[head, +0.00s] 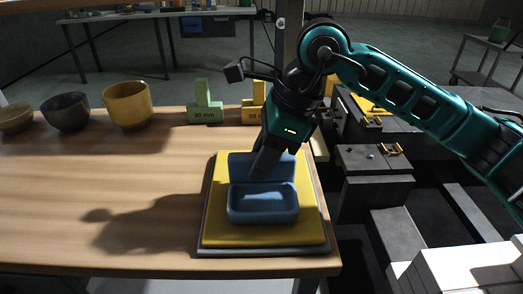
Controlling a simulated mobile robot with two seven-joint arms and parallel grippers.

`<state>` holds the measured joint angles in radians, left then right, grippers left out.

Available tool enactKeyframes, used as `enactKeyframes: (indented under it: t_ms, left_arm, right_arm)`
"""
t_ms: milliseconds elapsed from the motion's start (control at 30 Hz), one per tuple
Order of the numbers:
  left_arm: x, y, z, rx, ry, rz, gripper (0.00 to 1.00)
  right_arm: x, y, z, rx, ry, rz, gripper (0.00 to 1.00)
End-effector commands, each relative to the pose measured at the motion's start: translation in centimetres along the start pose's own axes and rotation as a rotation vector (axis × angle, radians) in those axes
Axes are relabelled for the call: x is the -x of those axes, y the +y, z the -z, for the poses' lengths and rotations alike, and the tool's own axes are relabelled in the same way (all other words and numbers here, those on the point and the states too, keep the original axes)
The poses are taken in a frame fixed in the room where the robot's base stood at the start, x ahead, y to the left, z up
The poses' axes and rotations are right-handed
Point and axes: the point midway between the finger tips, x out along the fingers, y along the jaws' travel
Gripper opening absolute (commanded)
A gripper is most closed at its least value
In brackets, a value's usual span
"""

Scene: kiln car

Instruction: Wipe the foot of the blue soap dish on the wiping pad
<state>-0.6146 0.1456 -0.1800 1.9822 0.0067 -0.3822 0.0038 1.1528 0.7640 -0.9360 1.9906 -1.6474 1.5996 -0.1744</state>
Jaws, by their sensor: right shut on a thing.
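The blue soap dish (263,206) is over the yellow wiping pad (221,228), close to the middle of the pad. Its shallow tray faces the front and a taller blue back part rises behind it. My right gripper (262,168) comes down from above and is shut on the soap dish at its back part. The fingertips are partly lost against the dish. The foot of the dish is hidden, and I cannot tell whether it touches the pad. My left gripper is not in view.
Brown, dark grey and yellow bowls (127,105) stand at the back left of the wooden table (60,200). Green (204,105) and yellow (252,108) marked blocks stand behind the pad. The table's left middle is clear. Dark kiln furniture (375,160) lies beyond its right edge.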

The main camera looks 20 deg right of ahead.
Motion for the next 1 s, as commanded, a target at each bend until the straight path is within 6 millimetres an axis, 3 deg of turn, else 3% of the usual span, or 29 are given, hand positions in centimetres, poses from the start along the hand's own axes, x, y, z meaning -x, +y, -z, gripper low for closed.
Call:
enactKeyframes:
  t_ms: [167,633,1000]
  left_arm:
    - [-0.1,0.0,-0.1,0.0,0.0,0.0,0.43]
    - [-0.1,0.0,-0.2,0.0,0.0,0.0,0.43]
    - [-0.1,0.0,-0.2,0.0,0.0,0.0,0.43]
  right_arm:
    - [-0.3,0.4,0.1,-0.001,0.004,-0.007,0.0]
    - [-0.1,-3.2,0.1,-0.004,0.006,-0.004,0.0]
    - [0.0,-3.7,0.1,-0.002,0.005,-0.002,0.0]
